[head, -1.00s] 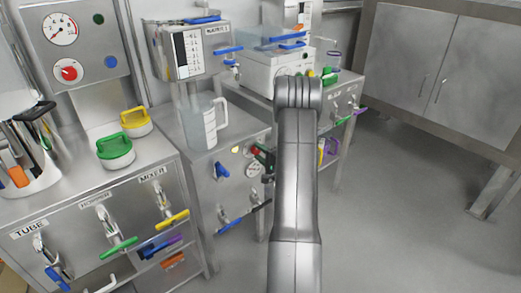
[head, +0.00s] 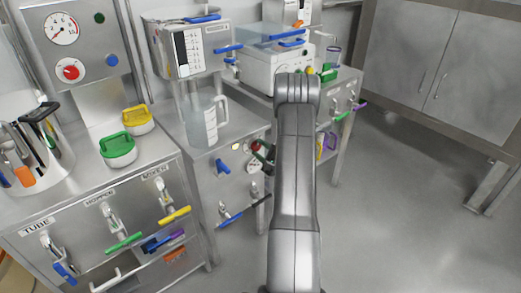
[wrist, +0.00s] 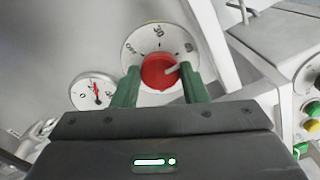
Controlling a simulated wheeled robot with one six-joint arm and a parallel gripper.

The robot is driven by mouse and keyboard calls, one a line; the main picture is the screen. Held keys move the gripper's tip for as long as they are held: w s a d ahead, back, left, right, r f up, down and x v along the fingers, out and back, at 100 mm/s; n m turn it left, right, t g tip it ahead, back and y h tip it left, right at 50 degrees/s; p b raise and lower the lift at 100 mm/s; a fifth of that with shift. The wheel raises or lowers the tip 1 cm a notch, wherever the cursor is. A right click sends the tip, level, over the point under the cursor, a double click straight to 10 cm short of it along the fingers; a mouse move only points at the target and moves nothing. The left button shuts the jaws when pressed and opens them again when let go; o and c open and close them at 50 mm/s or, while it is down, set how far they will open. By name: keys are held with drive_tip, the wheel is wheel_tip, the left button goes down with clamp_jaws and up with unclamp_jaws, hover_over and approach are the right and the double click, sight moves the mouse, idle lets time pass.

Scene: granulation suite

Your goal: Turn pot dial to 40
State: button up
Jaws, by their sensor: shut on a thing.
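The pot dial shows in the wrist view as a red round knob (wrist: 158,72) on a white scale plate (wrist: 143,42). A pale pointer mark on the knob points right and slightly up, toward the right side of the scale.
A round gauge (wrist: 93,92) with a red needle is left of the dial. On the middle cabinet stands a clear jug (head: 203,122). A blue knob (head: 223,166) and a blue-handled valve (head: 230,218) are on its front. Open floor (head: 400,230) lies to the right.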

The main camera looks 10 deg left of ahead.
drive_tip(key=o, duration=1)
drive_tip(key=shift+c, duration=0.2)
drive_tip(key=p+v, duration=0.1)
drive_tip(key=v, duration=1.3)
drive_tip(key=shift+a, duration=0.1)
drive_tip(key=b+x, duration=0.1)
drive_tip(key=x, duration=1.2)
drive_tip(key=shift+w+a, duration=0.3)
